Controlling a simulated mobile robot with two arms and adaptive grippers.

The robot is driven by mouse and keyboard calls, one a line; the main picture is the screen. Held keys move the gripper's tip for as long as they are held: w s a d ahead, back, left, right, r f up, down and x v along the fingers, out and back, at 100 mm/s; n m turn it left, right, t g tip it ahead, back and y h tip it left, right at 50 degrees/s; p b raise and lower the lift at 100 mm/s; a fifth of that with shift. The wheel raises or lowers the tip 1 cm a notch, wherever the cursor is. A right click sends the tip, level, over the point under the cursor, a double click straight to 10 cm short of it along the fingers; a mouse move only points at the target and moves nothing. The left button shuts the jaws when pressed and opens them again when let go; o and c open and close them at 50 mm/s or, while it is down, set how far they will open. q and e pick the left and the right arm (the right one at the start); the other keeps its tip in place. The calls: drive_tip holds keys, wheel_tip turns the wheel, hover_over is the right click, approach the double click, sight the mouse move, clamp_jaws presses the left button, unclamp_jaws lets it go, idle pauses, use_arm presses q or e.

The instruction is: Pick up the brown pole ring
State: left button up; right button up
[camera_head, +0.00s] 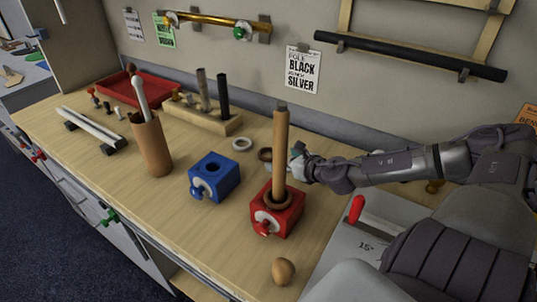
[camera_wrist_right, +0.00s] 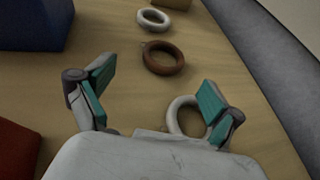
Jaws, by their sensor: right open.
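A brown ring (camera_wrist_right: 163,70) lies flat on the table ahead of my right gripper (camera_wrist_right: 155,90), beyond the fingertips and roughly between their lines. The gripper is open and empty, with teal finger pads. In the head view this brown ring (camera_head: 262,155) lies behind the wooden pole (camera_head: 281,140), just left of my right gripper (camera_head: 298,160). My left gripper is not in view.
A white ring (camera_wrist_right: 153,27) lies beyond the brown one. Another pale ring (camera_wrist_right: 172,118) lies near the right finger, partly hidden. A blue block (camera_head: 214,180) stands to the left. The wall is close behind.

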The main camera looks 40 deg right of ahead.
sight(263, 152)
drive_tip(key=shift+w+f, duration=0.15)
drive_tip(key=shift+w, duration=0.1)
drive_tip(key=shift+w+d+f, duration=0.1)
drive_tip(key=shift+w, duration=0.05)
drive_tip(key=x, duration=0.2)
drive_tip(key=p+x, duration=0.1)
drive_tip(key=x, duration=0.1)
drive_tip(key=shift+w+d+r, duration=0.1)
drive_tip(key=shift+d+r, duration=0.15)
drive_tip(key=shift+d, duration=0.1)
drive_tip(key=shift+w+f, duration=0.15)
drive_tip(key=shift+w, duration=0.15)
drive_tip(key=shift+w+f, duration=0.15)
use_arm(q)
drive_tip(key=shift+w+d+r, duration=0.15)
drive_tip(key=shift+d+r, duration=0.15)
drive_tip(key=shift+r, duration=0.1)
use_arm(e)
drive_tip(key=c, duration=1)
